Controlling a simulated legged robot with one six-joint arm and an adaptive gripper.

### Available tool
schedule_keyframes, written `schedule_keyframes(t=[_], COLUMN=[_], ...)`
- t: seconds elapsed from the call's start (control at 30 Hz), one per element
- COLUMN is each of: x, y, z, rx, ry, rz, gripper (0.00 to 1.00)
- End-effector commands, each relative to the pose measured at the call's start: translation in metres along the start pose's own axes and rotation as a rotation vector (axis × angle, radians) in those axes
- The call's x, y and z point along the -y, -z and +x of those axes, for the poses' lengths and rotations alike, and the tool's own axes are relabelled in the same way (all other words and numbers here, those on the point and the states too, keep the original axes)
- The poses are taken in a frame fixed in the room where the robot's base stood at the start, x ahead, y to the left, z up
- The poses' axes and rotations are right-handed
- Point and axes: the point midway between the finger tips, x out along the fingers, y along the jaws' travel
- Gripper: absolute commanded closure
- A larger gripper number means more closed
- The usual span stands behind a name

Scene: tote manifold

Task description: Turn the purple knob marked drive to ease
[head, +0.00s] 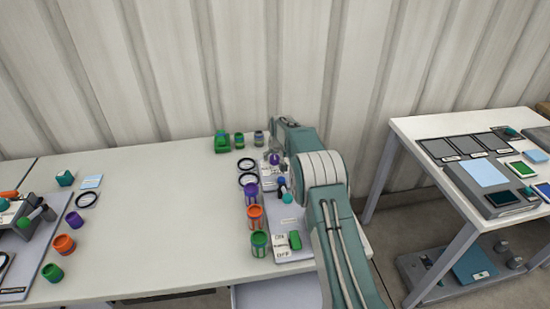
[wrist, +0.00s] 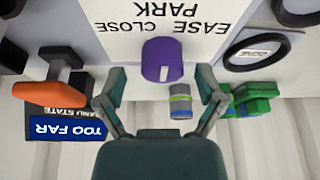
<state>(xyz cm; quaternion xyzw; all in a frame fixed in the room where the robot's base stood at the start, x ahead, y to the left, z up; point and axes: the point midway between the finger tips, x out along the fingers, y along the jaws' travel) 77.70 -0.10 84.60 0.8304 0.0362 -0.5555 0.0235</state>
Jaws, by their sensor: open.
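The purple knob (wrist: 162,60) is upright in the middle of the wrist view, with a pale line on its face. It stands on a white panel (wrist: 110,47) with the words PARK, EASE and CLOSE upside down beside it. The word drive cannot be read. My gripper (wrist: 161,78) is open, with one finger on each side of the knob and a visible gap on both sides. In the head view a small purple spot (head: 274,159), likely the knob, shows by the end of my arm, which hides much of the panel.
An orange-handled lever (wrist: 65,78) and a blue TOO FAR display (wrist: 68,130) are left of the knob. A black ring (wrist: 252,52) and a green block (wrist: 255,98) are to the right. A banded cylinder (wrist: 180,101) is near the right finger. Purple, orange and green cups (head: 259,243) line the panel's left.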

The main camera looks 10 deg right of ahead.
Motion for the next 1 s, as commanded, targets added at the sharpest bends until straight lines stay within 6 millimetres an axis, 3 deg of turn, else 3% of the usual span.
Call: schedule_keyframes(t=[0.37,0.4,0.57,0.6,1.0], x=[0.0008,0.0008,0.0008,0.0009,0.0010], y=[0.0000,0.0000,-0.0001,-0.0001,-0.0009], z=[0.0092,0.0092,0.0092,0.0093,0.0107], rx=[0.000,0.000,0.000,0.000,0.003], ry=[0.000,0.000,0.000,0.000,-0.001], rz=[-0.001,-0.001,-0.001,-0.001,0.003], gripper=[0.12,0.17,0.88,0.95,0.95])
